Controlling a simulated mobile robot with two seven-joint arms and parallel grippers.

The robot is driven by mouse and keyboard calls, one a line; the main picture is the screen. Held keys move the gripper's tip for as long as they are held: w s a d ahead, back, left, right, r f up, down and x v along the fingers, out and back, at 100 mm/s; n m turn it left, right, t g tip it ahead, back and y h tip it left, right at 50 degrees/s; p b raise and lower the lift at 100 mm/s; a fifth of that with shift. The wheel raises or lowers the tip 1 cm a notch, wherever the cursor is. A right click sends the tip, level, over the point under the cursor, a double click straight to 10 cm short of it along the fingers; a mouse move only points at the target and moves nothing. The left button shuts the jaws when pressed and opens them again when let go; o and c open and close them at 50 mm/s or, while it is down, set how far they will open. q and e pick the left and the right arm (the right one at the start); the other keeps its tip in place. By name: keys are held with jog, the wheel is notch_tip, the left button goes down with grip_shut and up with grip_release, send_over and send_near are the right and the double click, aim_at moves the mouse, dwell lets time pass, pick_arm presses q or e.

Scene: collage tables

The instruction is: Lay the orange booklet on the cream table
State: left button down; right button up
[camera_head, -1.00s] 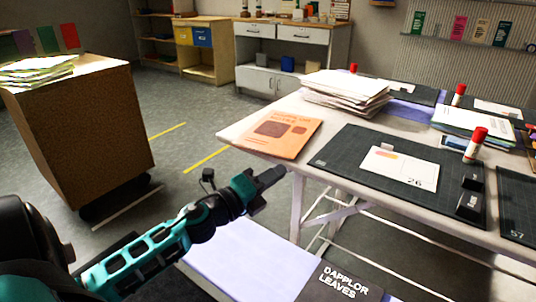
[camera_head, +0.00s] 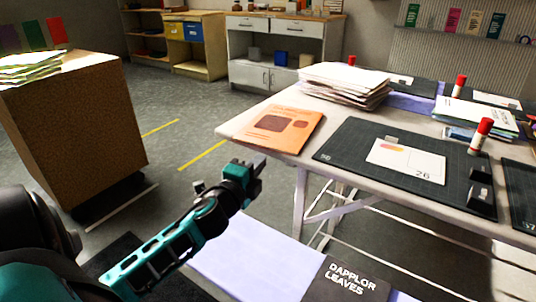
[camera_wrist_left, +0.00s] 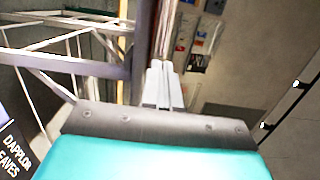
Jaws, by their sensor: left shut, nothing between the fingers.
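The orange booklet (camera_head: 279,129) lies flat on the near left corner of the cream table (camera_head: 239,127), with dark print on its cover. My left gripper (camera_head: 257,168) is below and just left of that corner, apart from the booklet, and is shut and empty. In the left wrist view its fingers (camera_wrist_left: 164,84) show close together, with the table's legs at the left. My right gripper is in neither view.
A dark cutting mat (camera_head: 340,148) with a white card (camera_head: 405,160) lies right of the booklet. A paper stack (camera_head: 343,85) stands behind it. A brown box-like stand (camera_head: 75,130) is at left, with open floor between.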

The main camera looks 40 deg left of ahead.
aim_at(272, 148)
pick_arm(q)
jog(key=shift+b+x, duration=0.5)
jog(key=shift+x, duration=2.45)
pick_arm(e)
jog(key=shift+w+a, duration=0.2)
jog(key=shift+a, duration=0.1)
pick_arm(q)
jog(key=shift+w, duration=0.1)
jog(key=shift+x, duration=1.3)
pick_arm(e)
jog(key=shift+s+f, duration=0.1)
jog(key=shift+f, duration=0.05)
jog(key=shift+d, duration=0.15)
